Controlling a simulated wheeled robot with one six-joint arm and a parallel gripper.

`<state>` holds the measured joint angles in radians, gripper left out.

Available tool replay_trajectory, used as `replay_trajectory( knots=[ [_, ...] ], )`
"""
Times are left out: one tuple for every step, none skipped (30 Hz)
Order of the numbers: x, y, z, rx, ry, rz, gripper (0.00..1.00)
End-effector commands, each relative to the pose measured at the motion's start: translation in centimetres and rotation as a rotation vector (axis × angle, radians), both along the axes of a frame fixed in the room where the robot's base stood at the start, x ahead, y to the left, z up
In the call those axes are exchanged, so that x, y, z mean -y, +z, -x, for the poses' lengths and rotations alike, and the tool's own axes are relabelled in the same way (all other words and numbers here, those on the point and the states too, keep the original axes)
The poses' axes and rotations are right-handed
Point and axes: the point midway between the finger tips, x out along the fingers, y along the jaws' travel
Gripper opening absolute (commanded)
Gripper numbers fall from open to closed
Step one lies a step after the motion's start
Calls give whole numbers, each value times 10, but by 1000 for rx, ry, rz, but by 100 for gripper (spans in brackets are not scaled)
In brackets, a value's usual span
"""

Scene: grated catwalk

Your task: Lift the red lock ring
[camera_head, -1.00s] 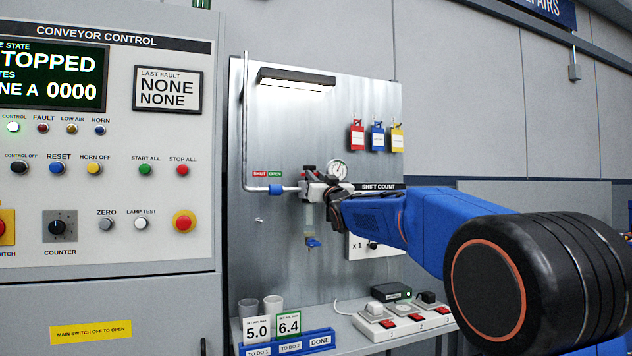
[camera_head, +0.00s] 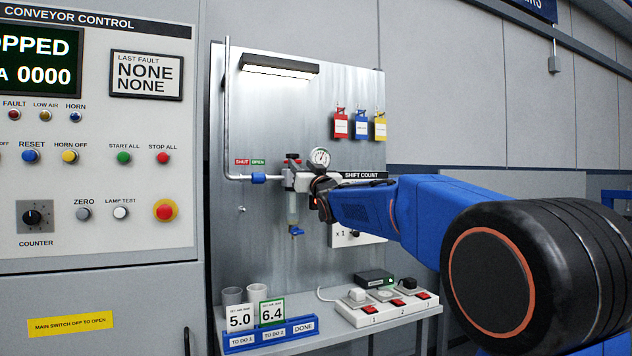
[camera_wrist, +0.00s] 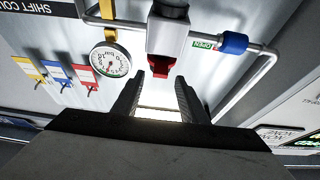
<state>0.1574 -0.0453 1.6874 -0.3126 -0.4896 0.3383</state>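The red lock ring (camera_head: 292,161) shows as a small red band at the black knob on top of the air regulator (camera_head: 301,182), on the metal panel. In the wrist view, which is upside down, the red part (camera_wrist: 164,66) stands out from the pale regulator body (camera_wrist: 167,38), just beyond my fingertips and roughly between their lines. My gripper (camera_wrist: 160,80) is open, with a clear gap between its two dark fingers. I see no contact with the ring. In the head view my gripper (camera_head: 317,196) is just right of the regulator, its fingertips hard to make out.
A round gauge (camera_head: 320,156) sits close beside the knob. A pipe with a blue fitting (camera_head: 258,178) runs in from the left. Coloured tags (camera_head: 360,125) hang to the upper right. A shelf below holds cups, cards and a power strip (camera_head: 385,310).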

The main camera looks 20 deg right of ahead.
Motion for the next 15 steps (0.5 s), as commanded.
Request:
replay_trajectory(
  knots=[
    [0,-3,10,1,-1,0,39],
    [0,-6,15,0,-1,0,39],
    [0,-8,22,1,0,0,39],
    [0,-10,27,1,0,0,39],
    [0,-13,32,0,0,0,39],
    [0,-15,39,0,-1,0,39],
    [0,-17,45,1,0,0,39],
    [0,-20,49,1,0,0,39],
    [0,-23,56,1,0,0,39],
    [0,-24,62,2,0,0,39],
    [0,-27,67,1,0,-1,39],
    [0,-29,73,1,-1,-1,39],
    [0,-32,79,1,-1,-1,39],
    [0,-34,84,1,-1,0,39],
    [0,-37,90,1,-1,0,39]
  ],
)
